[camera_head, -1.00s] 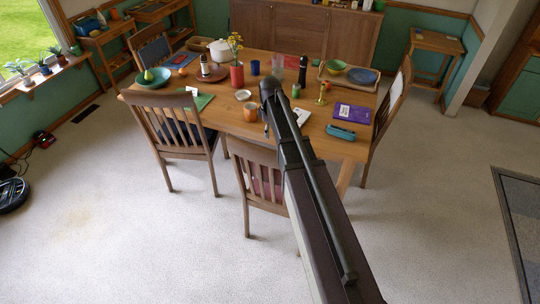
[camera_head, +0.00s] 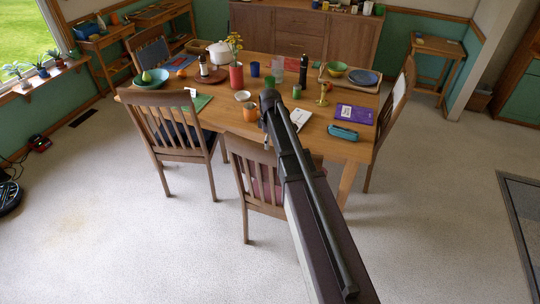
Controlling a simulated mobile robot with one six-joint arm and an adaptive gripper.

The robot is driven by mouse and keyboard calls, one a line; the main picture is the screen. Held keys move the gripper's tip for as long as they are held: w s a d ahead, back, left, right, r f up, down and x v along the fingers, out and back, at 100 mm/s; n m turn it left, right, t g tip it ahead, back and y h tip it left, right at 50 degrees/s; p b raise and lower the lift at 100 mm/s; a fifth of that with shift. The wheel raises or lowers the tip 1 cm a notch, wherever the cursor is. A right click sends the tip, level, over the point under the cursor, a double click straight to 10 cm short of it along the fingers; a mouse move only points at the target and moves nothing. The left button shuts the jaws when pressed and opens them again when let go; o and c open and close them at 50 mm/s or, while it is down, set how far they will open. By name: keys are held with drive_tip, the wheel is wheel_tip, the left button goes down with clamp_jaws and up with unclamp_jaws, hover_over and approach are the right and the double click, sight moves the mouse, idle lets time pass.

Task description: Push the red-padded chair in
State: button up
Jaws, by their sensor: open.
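The red-padded chair (camera_head: 240,165) stands at the near side of the wooden dining table (camera_head: 345,150), its slatted wooden back towards me. Part of its red pad shows between the slats; my arm covers its right part. My arm reaches up from the bottom right across the chair to the table's near edge. My gripper (camera_head: 266,133) is at the arm's far end, around the top of the chair back, mostly hidden by the arm. It appears open with nothing held. I cannot tell whether it touches the chair.
A dark-padded chair (camera_head: 170,128) stands left of the red-padded one, another chair (camera_head: 395,115) at the table's right. Cups, a purple box (camera_head: 355,114) and a teal case (camera_head: 342,132) lie on the table. The pale carpet (camera_head: 130,255) is clear in front; a robot vacuum (camera_head: 9,197) sits far left.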

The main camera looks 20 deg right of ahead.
sight(270, 150)
drive_tip(key=shift+f+b, duration=2.25)
drive_tip(key=shift+f, duration=0.3)
clamp_jaws()
